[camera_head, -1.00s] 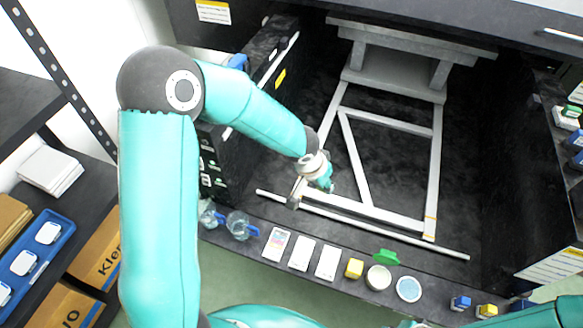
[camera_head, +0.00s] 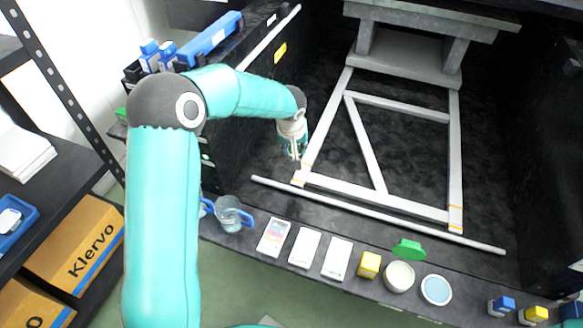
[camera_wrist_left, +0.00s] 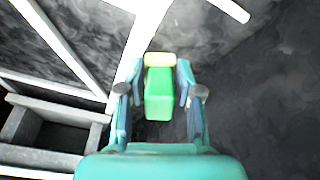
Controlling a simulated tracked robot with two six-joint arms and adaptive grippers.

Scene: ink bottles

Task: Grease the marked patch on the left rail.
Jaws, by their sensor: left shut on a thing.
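The pale frame on the dark floor has a left rail (camera_head: 328,122), with orange marks (camera_head: 307,166) near its front end. My left gripper (camera_head: 294,154) is just left of that rail, pointing down near the marks. In the left wrist view, my left gripper (camera_wrist_left: 158,90) is shut on a green block-shaped tool (camera_wrist_left: 159,95) with a pale yellow-green end (camera_wrist_left: 160,59). That end shows close beside the rail (camera_wrist_left: 145,35); I cannot tell if it touches. My right gripper is not in view.
A loose white rod (camera_head: 380,214) lies in front of the frame.

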